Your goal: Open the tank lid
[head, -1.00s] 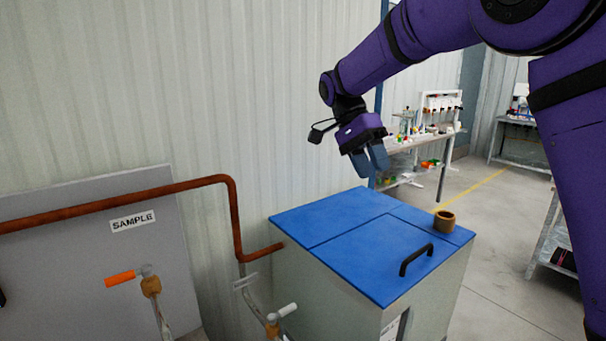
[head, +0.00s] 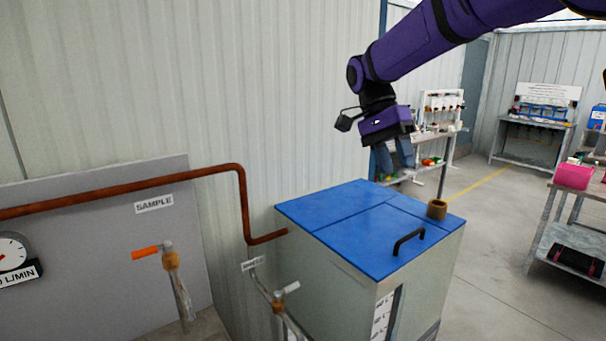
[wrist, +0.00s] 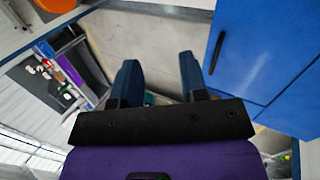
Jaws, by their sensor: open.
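The tank (head: 345,273) is a grey box with a blue top. The lid (head: 385,243) is the front blue panel of that top, lying flat and shut, with a black bar handle (head: 408,240) near its front edge. My gripper (head: 393,170) is open and empty, pointing down above the back right of the tank top, well apart from the handle. In the wrist view, the two fingers (wrist: 160,75) are spread with nothing between them.
A brown pipe (head: 243,195) runs along the wall into the tank's left side. A brown cylindrical fitting (head: 437,209) stands on the tank top's right. Sample valves with an orange handle (head: 146,253) are at the left. Benches (head: 545,135) stand behind, with open floor (head: 490,240) at right.

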